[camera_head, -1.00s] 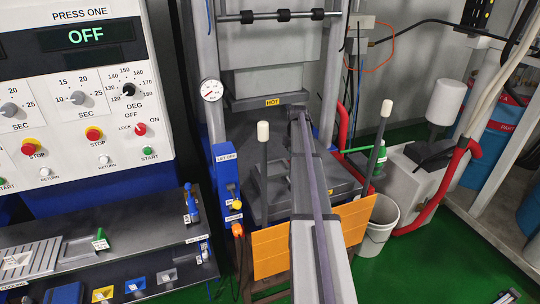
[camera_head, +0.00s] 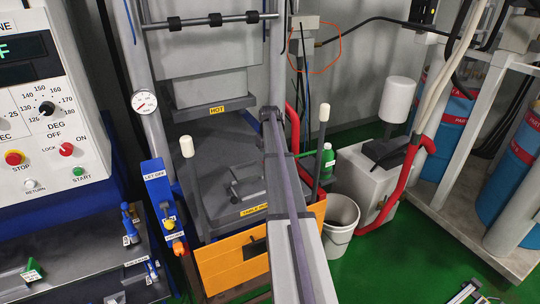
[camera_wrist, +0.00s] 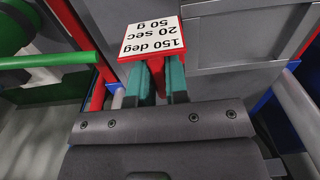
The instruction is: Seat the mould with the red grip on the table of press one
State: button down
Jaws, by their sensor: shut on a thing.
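In the wrist view, my gripper (camera_wrist: 165,78) has its teal fingers closed on a red grip (camera_wrist: 151,59). Its white label (camera_wrist: 153,38) reads 150 deg, 20 sec, 50 g, upside down in the view. The mould body cannot be made out. In the head view, my arm reaches up toward the press and hides the gripper and the mould. The dark table (camera_head: 215,192) of the press stands below the upper platen marked HOT (camera_head: 216,109). A small grey raised fitting (camera_head: 248,182) shows on the table.
Two white-capped posts (camera_head: 187,147) (camera_head: 323,112) flank the table, with an orange panel (camera_head: 222,264) in front. A blue switch box (camera_head: 158,190) stands left. A white bucket (camera_head: 341,222) and a red hose (camera_head: 405,185) are right.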

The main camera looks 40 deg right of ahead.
jog(key=shift+f+b, duration=2.85)
jog(key=shift+f, duration=0.1)
jog(key=shift+f+b, duration=1.05)
jog(key=shift+b, duration=0.05)
jog(key=c, duration=1.1)
grip_release()
jog(key=shift+o, duration=0.2)
notch_tip(320, 180, up, 11)
jog(key=p, duration=1.1)
jog(key=shift+r, duration=0.1)
